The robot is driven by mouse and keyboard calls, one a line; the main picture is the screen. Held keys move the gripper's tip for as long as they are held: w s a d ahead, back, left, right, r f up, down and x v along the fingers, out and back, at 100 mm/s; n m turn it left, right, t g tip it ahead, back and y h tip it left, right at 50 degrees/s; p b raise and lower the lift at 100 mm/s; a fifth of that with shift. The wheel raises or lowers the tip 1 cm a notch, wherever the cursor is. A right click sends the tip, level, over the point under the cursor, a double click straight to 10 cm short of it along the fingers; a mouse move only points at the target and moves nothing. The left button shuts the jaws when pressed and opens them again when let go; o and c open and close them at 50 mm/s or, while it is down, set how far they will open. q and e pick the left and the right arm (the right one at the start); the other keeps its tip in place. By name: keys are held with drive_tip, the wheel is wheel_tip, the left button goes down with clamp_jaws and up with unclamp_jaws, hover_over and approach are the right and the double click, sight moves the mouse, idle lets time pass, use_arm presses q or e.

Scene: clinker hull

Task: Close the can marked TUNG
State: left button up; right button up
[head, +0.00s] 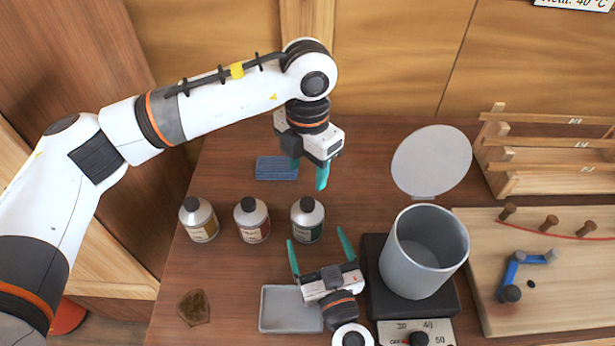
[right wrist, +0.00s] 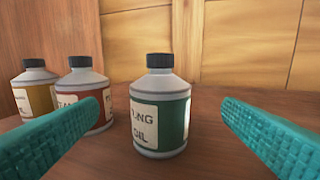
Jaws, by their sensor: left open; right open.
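The can marked TUNG (head: 307,223) is grey with a green band and a black cap (head: 307,205) on top. It stands upright, rightmost of three cans. In the right wrist view the can (right wrist: 160,125) shows a pale label reading TUNG OIL, partly turned away; its cap (right wrist: 160,60) sits on the neck, and I cannot tell how tight it is. My right gripper (head: 318,250) is open and empty just in front of this can, its teal fingers pointing towards it, one to each side. My left gripper (head: 309,172) is open and empty above and behind the can.
Two similar cans, red-banded (head: 252,222) and yellow-banded (head: 199,222), stand left of it. A blue block (head: 277,168) lies behind. A grey tray (head: 275,322) lies near my right gripper. An open grey pot (head: 392,265) on a dark heater (head: 372,300) stands to the right.

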use_arm(q)
drive_tip(key=shift+f+b, duration=0.5)
drive_tip(key=shift+f, duration=0.3)
use_arm(e)
drive_tip(key=v, duration=0.3)
drive_tip(key=shift+f, duration=0.15)
use_arm(q)
drive_tip(key=shift+f, duration=0.15)
use_arm(e)
drive_tip(key=shift+s+d, duration=0.15)
drive_tip(key=shift+s, duration=0.3)
